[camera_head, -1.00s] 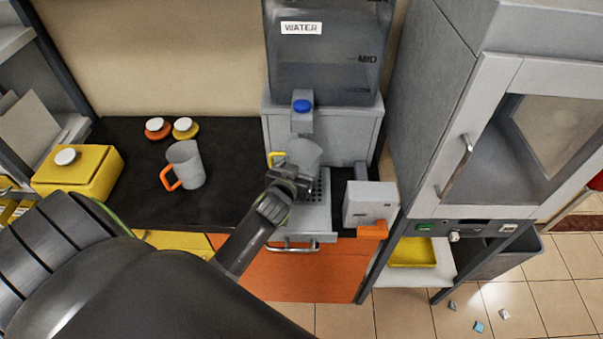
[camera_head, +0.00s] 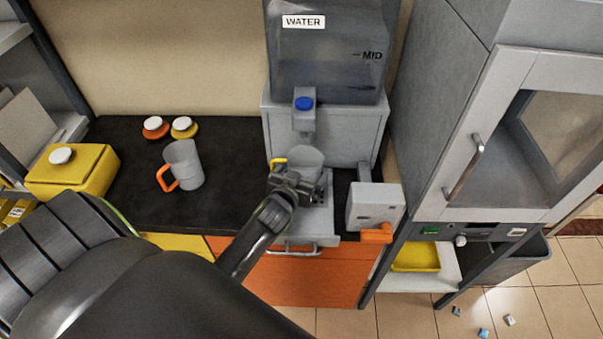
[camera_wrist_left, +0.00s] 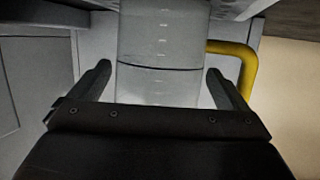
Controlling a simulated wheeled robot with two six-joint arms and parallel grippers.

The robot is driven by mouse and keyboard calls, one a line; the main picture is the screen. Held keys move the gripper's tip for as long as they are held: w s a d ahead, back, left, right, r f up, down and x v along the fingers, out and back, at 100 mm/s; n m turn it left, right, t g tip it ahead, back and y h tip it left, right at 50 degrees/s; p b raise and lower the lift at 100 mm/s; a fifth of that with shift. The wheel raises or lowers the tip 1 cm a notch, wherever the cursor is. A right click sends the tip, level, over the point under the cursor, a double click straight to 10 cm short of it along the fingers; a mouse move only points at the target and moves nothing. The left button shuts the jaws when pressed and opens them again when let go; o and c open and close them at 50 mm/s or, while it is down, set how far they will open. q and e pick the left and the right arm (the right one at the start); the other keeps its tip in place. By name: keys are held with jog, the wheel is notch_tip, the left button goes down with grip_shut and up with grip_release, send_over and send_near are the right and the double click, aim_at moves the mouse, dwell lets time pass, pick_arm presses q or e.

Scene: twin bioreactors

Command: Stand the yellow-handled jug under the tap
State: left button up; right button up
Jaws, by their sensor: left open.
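The yellow-handled jug (camera_head: 306,158) stands upright on the drip tray below the tap (camera_head: 304,118) of the water dispenser (camera_head: 326,50). Its yellow handle (camera_head: 278,162) shows at its left; its lower part is hidden behind my gripper. My left gripper (camera_head: 308,186) is in front of the jug. In the left wrist view the jug (camera_wrist_left: 163,45) is between the two open fingers (camera_wrist_left: 160,85), with gaps on both sides, and the yellow handle (camera_wrist_left: 235,65) is beyond the right finger. My right gripper is not in view.
An orange-handled jug (camera_head: 184,165) stands on the dark counter (camera_head: 120,190) at left, near two lids (camera_head: 183,127) and a yellow box (camera_head: 72,170). A grey device (camera_head: 375,207) stands right of the tray. A tall cabinet (camera_head: 480,140) is at right.

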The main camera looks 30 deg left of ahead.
pick_arm(q)
jog(key=shift+s+r, duration=0.15)
jog(key=shift+r, duration=0.15)
jog(key=b+v, duration=0.1)
jog(key=v, duration=1)
jog(key=shift+s, duration=0.35)
jog(key=shift+d, duration=0.15)
